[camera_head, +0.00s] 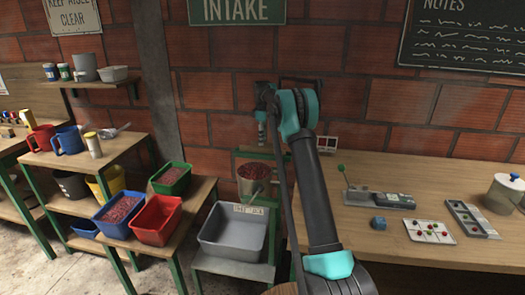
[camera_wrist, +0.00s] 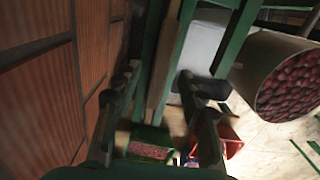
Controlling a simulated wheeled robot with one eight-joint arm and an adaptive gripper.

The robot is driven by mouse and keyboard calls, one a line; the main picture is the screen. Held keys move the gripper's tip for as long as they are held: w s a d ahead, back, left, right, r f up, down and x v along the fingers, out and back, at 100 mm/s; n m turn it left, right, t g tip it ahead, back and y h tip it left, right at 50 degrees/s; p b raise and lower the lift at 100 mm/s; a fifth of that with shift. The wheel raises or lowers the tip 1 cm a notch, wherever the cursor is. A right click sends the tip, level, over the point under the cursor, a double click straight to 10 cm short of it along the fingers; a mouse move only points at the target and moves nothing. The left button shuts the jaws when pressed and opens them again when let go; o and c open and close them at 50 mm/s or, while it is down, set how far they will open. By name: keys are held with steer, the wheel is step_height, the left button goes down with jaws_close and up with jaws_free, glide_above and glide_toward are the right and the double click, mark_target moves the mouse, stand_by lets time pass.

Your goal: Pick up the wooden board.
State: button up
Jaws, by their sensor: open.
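I cannot clearly make out a separate wooden board. A narrow wooden strip (camera_wrist: 163,65) beside green bars shows between my fingers in the wrist view; I cannot tell whether it is the board or a shelf edge. My gripper (camera_head: 262,128) hangs near the brick wall, above a metal bucket of red berries (camera_head: 253,180), in the head view. In the wrist view my gripper (camera_wrist: 160,75) has its two fingers apart, with no object visibly clasped. My arm hides part of the wall and table behind it.
The bucket (camera_wrist: 285,75) is right of my fingers in the wrist view. A grey bin (camera_head: 232,232) stands below it. Green (camera_head: 171,178), blue (camera_head: 119,213) and red (camera_head: 157,220) crates sit left. A wooden table (camera_head: 400,255) holding a lever device (camera_head: 378,197) and trays is right.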

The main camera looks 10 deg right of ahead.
mark_target(262, 149)
steer(key=shift+f, duration=2.25)
steer(key=shift+d, duration=0.1)
jaws_close()
